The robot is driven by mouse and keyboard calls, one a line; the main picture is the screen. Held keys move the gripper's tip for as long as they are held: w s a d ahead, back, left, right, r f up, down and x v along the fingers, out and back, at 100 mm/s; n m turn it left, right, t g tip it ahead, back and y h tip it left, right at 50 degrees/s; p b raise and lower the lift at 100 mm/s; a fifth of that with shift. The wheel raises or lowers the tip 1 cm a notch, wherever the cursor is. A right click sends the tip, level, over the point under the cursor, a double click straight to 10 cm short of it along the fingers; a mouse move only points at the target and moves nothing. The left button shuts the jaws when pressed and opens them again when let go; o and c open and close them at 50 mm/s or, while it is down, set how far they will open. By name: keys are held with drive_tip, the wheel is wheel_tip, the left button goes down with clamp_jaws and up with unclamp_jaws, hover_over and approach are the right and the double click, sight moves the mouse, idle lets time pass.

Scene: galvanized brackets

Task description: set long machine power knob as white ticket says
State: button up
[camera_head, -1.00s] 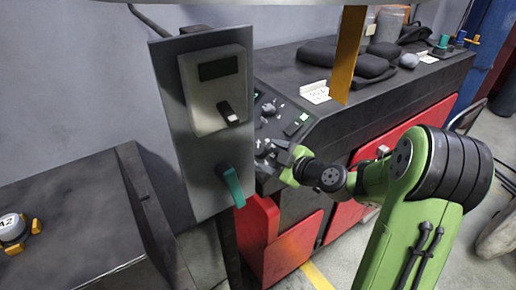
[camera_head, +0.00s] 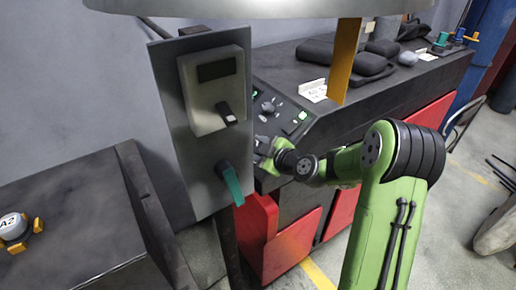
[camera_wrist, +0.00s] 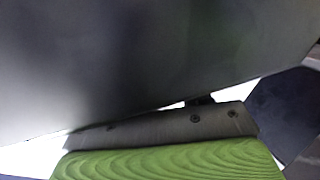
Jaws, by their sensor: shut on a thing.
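The long machine (camera_head: 400,92) has a dark top, red doors and a sloped control panel (camera_head: 287,112) at its left end, with small knobs, switches and green lamps. My gripper (camera_head: 264,148) is at the lower left of this panel, partly hidden behind the grey upright plate. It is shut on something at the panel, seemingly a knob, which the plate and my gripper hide. In the wrist view a green ridged pad (camera_wrist: 170,160) lies close below a large dark grey surface. A white ticket (camera_head: 313,91) stands on the machine top; its writing is too small to read.
The grey upright plate (camera_head: 188,178), with a box, switch and teal lever (camera_head: 230,182), stands close left of my gripper. A yellow post (camera_head: 346,60) rises behind the panel. Black bags (camera_head: 345,55) lie on the machine top. A dark cabinet (camera_head: 70,195) is at left.

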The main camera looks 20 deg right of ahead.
drive_tip(key=shift+f+b, duration=0.25)
drive_tip(key=shift+b, duration=0.55)
drive_tip(key=b, duration=0.1)
drive_tip(key=m+t+h+b, duration=0.1)
drive_tip(key=b, duration=0.1)
drive_tip(key=shift+f+t, duration=0.2)
drive_tip(key=shift+t, duration=0.1)
drive_tip(key=b, duration=0.3)
drive_tip(key=shift+m+t+h, duration=0.4)
drive_tip(key=shift+r+m+h+b, duration=0.3)
drive_tip(key=shift+b, duration=0.35)
drive_tip(key=o, duration=1)
drive_tip(key=shift+r, duration=0.1)
drive_tip(key=shift+c, duration=0.2)
drive_tip(key=b+v, duration=0.3)
drive_tip(key=v, duration=1.2)
drive_tip(key=shift+s+f, duration=0.2)
drive_tip(key=shift+s, duration=0.25)
